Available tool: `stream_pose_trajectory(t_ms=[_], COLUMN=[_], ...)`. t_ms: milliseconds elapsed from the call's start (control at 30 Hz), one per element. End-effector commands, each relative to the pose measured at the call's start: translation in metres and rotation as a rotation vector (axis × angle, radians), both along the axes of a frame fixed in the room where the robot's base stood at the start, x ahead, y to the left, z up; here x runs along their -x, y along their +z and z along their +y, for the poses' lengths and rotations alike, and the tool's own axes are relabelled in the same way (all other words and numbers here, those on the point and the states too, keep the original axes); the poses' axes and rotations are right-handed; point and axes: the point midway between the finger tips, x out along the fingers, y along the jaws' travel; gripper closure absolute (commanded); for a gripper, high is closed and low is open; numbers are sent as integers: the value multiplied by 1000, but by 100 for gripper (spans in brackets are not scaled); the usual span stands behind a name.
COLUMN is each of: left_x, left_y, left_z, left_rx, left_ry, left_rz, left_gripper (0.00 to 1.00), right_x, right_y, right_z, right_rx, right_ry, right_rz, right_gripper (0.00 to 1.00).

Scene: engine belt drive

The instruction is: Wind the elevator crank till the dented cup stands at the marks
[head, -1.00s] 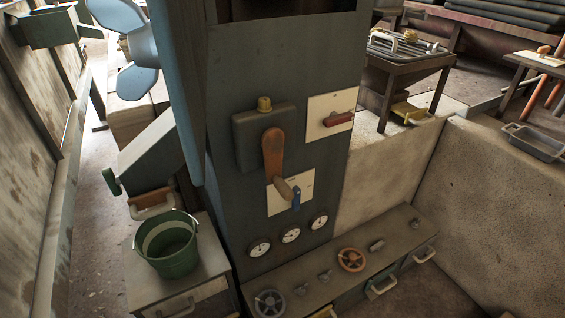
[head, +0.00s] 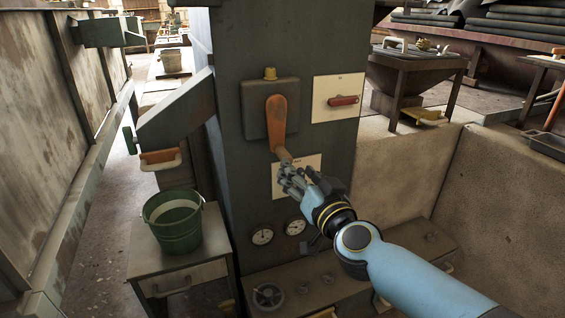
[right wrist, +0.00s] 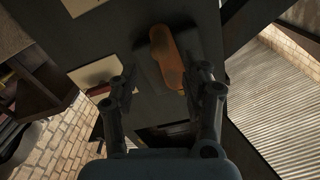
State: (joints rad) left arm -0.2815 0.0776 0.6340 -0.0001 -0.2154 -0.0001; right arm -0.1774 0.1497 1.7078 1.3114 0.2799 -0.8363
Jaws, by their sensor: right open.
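The elevator crank (head: 278,120) is an orange arm hanging down from a dark box on the grey column, with a brownish handle at its lower end. My right gripper (head: 291,178) is open at the handle's lower end, partly covering it; I cannot tell whether they touch. In the right wrist view the orange crank arm (right wrist: 167,55) shows between and beyond the spread fingers of the right gripper (right wrist: 166,78). I cannot make out the dented cup or the marks. My left gripper is out of view.
A red lever (head: 343,101) sits on a pale plate right of the crank. Dial gauges (head: 262,237) and a handwheel (head: 268,296) are below. A green bucket (head: 175,235) stands on a cabinet at the left. A low concrete wall (head: 395,165) runs right of the column.

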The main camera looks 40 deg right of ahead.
Motion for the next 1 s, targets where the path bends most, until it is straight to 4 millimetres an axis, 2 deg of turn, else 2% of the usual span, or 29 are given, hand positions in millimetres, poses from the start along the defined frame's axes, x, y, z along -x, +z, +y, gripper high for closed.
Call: stream_pose_trajectory(t_ms=[67,200,333,433,567,833,1000], left_x=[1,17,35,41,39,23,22], left_y=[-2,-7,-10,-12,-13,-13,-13], left_z=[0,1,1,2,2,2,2], left_rx=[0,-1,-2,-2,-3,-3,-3], left_ry=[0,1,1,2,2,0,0], left_rz=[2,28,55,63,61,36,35], left_gripper=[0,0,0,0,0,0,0], right_x=[-17,-45,-65,-76,-83,-84,-83], right_y=[1,0,-1,-1,-1,0,0], right_z=[-4,-11,-16,-18,-20,-20,-20], right_rx=[1,0,0,0,1,1,1], right_ry=[0,-1,0,0,0,0,0], right_rz=[-3,-2,0,1,1,1,1], right_gripper=[52,52,52,52,52,53,76])
